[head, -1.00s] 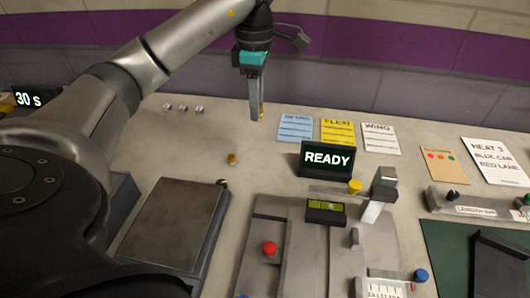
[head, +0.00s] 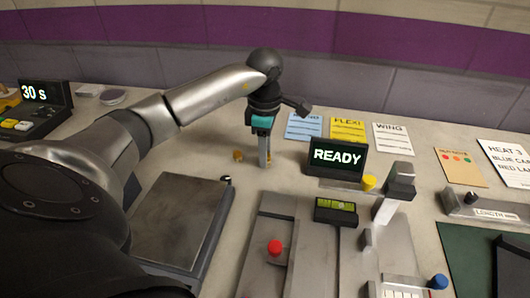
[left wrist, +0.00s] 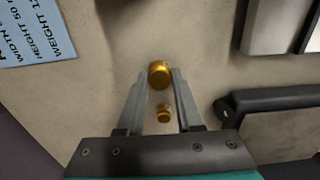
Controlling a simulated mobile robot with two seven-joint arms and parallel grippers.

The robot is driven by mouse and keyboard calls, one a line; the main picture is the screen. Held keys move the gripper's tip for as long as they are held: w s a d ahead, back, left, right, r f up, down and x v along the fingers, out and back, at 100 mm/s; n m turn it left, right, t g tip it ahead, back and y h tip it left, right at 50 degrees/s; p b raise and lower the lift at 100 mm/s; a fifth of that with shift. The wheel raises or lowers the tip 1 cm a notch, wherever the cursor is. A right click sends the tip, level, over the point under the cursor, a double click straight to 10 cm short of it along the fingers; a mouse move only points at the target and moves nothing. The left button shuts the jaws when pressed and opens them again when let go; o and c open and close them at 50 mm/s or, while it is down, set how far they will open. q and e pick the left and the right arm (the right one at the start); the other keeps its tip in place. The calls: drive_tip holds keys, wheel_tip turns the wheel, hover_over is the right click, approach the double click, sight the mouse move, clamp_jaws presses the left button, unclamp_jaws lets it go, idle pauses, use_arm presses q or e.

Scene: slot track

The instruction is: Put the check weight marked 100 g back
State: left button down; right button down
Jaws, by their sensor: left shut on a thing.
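My left gripper (head: 265,165) points down over the bench, left of the READY display. It is shut on a gold-coloured cylindrical weight (left wrist: 159,74), which shows between the fingertips in the left wrist view. A second, smaller-looking gold weight (head: 238,155) stands on the bench just left of the gripper; in the left wrist view it shows between the fingers (left wrist: 164,113), farther off. I cannot read a marking on either weight. Whether the held weight touches the bench is unclear. My right gripper is not in view.
A flat grey scale-like platform (head: 180,222) with a dark knob lies nearer to me. The READY display (head: 337,157) and the track (head: 312,250) are to the right. Blue (head: 303,126), yellow (head: 347,129) and white cards lie behind. Bare bench surrounds the gripper.

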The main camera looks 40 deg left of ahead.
use_arm(q)
drive_tip(key=shift+r, duration=0.1)
drive_tip(key=c, duration=0.6)
unclamp_jaws()
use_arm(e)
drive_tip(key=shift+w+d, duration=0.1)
use_arm(q)
drive_tip(key=shift+o, duration=0.2)
drive_tip(key=shift+r, duration=0.25)
wheel_tip(320, 180, up, 7)
drive_tip(key=shift+p, duration=1)
wheel_tip(320, 180, up, 4)
drive_tip(key=shift+r+p, duration=0.25)
drive_tip(key=shift+p, duration=0.2)
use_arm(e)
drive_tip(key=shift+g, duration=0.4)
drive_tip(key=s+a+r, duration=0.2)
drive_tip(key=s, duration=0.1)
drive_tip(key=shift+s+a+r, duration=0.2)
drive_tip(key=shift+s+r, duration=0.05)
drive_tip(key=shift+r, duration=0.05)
